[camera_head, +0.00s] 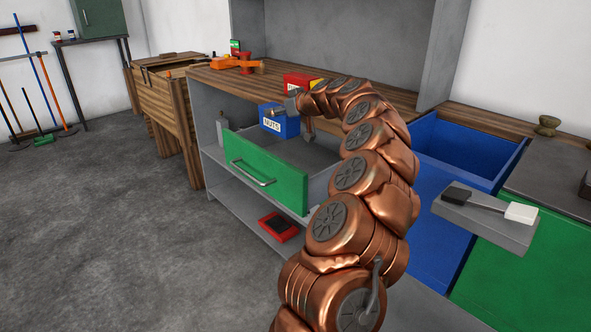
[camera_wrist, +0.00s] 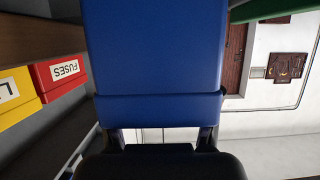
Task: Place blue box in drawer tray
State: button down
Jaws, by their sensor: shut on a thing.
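The blue box (camera_head: 283,124), labelled NUTS, is held in the air over the open drawer, apart from the worktop. My gripper (camera_head: 303,114) is shut on the blue box, coming from its right side. In the wrist view the blue box (camera_wrist: 155,60) fills the middle, between the dark fingers at the bottom. The drawer tray (camera_head: 318,152) is pulled out below the box; its green front (camera_head: 265,172) has a metal handle. My arm hides the right part of the tray, so I cannot see all of its inside.
A red FUSES box (camera_wrist: 62,70) and a yellow box (camera_wrist: 16,95) stand on the wooden worktop (camera_head: 395,98). An orange tool (camera_head: 237,63) lies further left. A red and black item (camera_head: 279,226) sits on the lower shelf. A blue open drawer (camera_head: 465,150) stands at right.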

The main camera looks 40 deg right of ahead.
aim_at(281, 129)
jog(key=shift+f, duration=0.35)
jog(key=f, duration=0.2)
jog(key=f+b, duration=0.1)
jog(key=f, duration=0.2)
jog(key=shift+s+d+f, duration=0.1)
jog(key=shift+d+f, duration=0.15)
jog(key=shift+f, duration=0.15)
jog(key=shift+f+b, duration=0.5)
jog(key=shift+f, duration=1.3)
jog(key=shift+f, duration=0.15)
jog(key=shift+c, duration=1.2)
grip_release()
jog(key=shift+s+r, duration=0.1)
jog(key=shift+r, duration=0.1)
jog(key=p+v, duration=0.1)
jog(key=v, duration=0.6)
jog(key=shift+s, duration=0.1)
